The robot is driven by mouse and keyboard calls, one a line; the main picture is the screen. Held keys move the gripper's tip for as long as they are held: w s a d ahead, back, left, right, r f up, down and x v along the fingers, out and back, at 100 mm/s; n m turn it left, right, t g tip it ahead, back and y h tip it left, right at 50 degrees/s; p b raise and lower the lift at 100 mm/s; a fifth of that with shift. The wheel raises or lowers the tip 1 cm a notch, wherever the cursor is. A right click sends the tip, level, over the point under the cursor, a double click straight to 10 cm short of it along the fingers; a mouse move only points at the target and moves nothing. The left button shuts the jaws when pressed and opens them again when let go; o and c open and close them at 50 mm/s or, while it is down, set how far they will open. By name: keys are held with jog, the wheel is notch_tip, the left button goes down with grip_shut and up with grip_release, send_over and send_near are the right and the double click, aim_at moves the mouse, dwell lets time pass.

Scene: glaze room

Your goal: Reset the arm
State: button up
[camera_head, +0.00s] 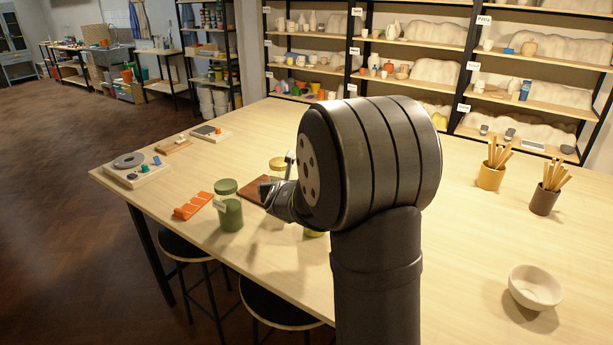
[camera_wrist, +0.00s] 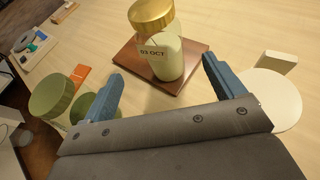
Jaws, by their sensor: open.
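My gripper (camera_head: 283,192) is over the table (camera_head: 480,235), near its front edge, partly hidden by my own arm. In the wrist view my gripper (camera_wrist: 162,68) is open, its two blue-grey fingers spread with nothing held between them. In the head view the jar's gold lid (camera_head: 277,163) shows just behind my gripper, and the board (camera_head: 250,190) is partly hidden.
A green jar (camera_head: 230,214) stands close left of my gripper, near an orange rack (camera_head: 193,205). A pale disc (camera_wrist: 275,100) lies by the right finger in the wrist view. Two pots of sticks (camera_head: 490,178) (camera_head: 543,200) and a cream bowl (camera_head: 536,286) stand at the right.

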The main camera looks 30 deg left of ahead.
jog(key=x, duration=1.2)
jog(key=shift+w, duration=0.1)
